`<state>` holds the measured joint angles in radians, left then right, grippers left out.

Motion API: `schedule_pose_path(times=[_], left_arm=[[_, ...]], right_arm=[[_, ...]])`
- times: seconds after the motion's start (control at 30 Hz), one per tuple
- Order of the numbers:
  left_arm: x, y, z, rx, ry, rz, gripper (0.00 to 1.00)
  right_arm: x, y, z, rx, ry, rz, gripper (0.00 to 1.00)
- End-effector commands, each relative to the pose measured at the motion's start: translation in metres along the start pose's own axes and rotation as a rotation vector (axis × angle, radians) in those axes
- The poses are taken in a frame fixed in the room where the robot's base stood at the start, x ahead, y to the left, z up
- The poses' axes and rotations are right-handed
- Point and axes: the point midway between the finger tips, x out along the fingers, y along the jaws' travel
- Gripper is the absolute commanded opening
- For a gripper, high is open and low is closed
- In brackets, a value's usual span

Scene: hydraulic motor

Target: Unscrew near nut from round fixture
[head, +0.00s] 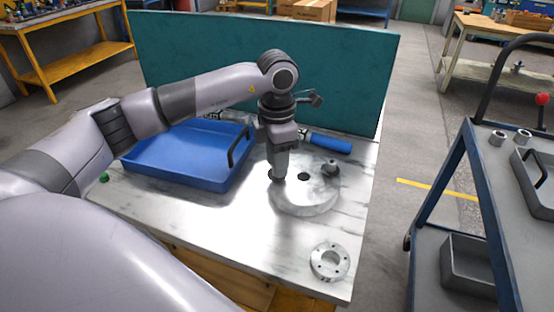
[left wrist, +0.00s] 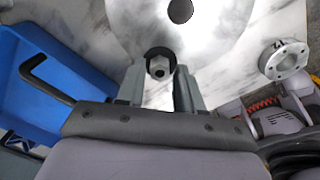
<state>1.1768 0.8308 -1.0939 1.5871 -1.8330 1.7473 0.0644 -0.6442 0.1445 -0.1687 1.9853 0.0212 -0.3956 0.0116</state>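The round fixture (head: 310,197) is a thick pale grey disc lying on the marble-like bench top, with a dark hole in its middle. It also shows in the left wrist view (left wrist: 215,35). My left gripper (head: 279,172) points down at the disc's left side. In the left wrist view its two fingers (left wrist: 158,84) stand apart, with the near nut (left wrist: 159,67) at their tips, between them. The nut is grey with a dark hole and a black ring behind it. A gap seems to show beside it. In the head view the fingers hide this nut. My right gripper is not in view.
A second post with a nut (head: 330,167) rises at the disc's right side. A blue tray (head: 180,183) with a black handle lies left. A flanged ring (head: 329,262) sits at the front right. A teal panel (head: 330,75) closes the back. A trolley (head: 485,200) stands right.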

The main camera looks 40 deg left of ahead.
Motion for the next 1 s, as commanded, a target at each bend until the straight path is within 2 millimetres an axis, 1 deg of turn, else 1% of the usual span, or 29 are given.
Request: schedule_pose_path(times=[0.4,0.53,0.67,1.0], left_arm=[[0.0012,0.0002,-0.0003,0.472,0.001,0.001,0.36],[0.0008,0.0003,-0.0003,0.596,0.001,0.001,0.36],[0.0002,0.0003,-0.0003,0.654,0.001,0.001,0.36],[0.0,0.0003,-0.0003,0.658,0.001,0.001,0.36]], right_arm=[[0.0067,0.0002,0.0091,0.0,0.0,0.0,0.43],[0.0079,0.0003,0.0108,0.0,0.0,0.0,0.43],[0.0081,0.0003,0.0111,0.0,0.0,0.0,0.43],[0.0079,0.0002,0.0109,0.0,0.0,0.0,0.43]])
